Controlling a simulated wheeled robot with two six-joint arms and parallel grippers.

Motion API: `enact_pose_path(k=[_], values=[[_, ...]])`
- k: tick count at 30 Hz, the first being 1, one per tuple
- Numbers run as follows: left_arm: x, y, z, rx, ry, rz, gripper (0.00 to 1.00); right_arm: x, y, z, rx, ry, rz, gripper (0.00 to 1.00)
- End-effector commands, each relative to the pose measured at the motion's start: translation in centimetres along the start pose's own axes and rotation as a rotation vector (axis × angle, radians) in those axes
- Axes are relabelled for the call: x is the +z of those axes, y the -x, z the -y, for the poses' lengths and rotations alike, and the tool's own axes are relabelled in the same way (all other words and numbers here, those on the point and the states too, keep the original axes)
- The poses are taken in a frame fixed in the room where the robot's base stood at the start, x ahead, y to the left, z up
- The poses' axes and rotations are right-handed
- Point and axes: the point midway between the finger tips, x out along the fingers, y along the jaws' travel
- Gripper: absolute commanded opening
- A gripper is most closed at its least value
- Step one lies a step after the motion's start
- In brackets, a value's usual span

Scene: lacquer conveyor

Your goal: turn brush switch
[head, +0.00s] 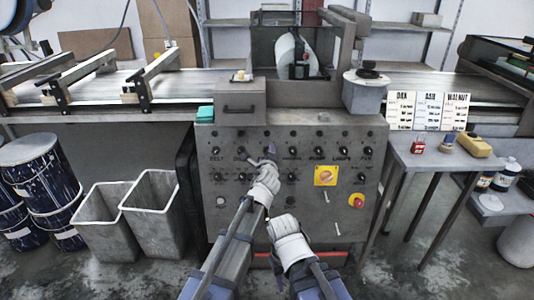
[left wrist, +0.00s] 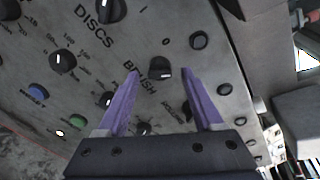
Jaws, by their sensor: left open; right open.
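The grey control panel (head: 335,210) carries rows of black knobs. In the left wrist view, the "BRUSH" label (left wrist: 138,95) is printed on it, and the dark brush switch (left wrist: 160,68) sits just above that label in its reading direction, with a white mark on its edge. My left gripper (left wrist: 160,74) is open, with its purple fingers on either side of this switch in the picture; I cannot tell whether they touch it. In the head view my left gripper (head: 271,153) covers the brush area of the panel. My right gripper (head: 285,222) is lower, in front of the panel, open.
The "DISCS" switch (left wrist: 111,10) and a scale knob (left wrist: 62,61) are close by. A yellow plate with an orange knob (head: 325,175) and a red button (head: 357,200) are on the right. Grey bins (head: 150,222) stand left, a side table (head: 440,155) right.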

Motion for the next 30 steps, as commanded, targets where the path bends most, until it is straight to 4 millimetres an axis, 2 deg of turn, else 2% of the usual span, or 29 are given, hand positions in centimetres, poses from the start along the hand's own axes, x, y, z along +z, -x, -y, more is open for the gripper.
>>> enact_pose_path(k=[3, 9, 12, 20, 22, 23, 26, 29, 30], values=[[0.1, 2.4, 0.1, -0.001, 0.000, -0.001, 0.68, 0.0, 0.7, -0.1, 0.000, 0.000, 0.000, 0.50], [0.1, 5.4, 0.1, -0.001, 0.000, -0.001, 0.68, 0.1, 1.4, -0.1, 0.000, 0.000, 0.000, 0.50], [0.0, 5.9, 0.0, 0.000, -0.001, -0.001, 0.68, 0.1, 1.5, -0.1, 0.000, 0.000, 0.000, 0.50], [0.0, 5.8, 0.0, 0.001, 0.001, 0.000, 0.68, 0.1, 1.4, -0.1, 0.000, 0.000, 0.000, 0.50], [0.4, 5.9, -0.6, 0.018, 0.028, 0.005, 0.68, 0.1, 1.4, -0.1, 0.000, 0.000, 0.000, 0.50], [0.7, 6.0, -1.1, 0.034, 0.054, 0.011, 0.68, 0.1, 1.4, -0.1, 0.000, 0.000, 0.000, 0.50], [2.7, 6.7, -4.7, 0.147, 0.231, 0.051, 0.68, 0.1, 1.4, -0.1, 0.000, 0.000, 0.000, 0.50], [5.1, 8.6, -10.6, 0.336, 0.533, 0.128, 0.68, 0.1, 1.4, -0.1, 0.000, 0.000, 0.000, 0.50], [5.8, 9.8, -13.2, 0.422, 0.671, 0.169, 0.68, 0.1, 1.4, -0.1, 0.000, 0.000, 0.000, 0.50]])
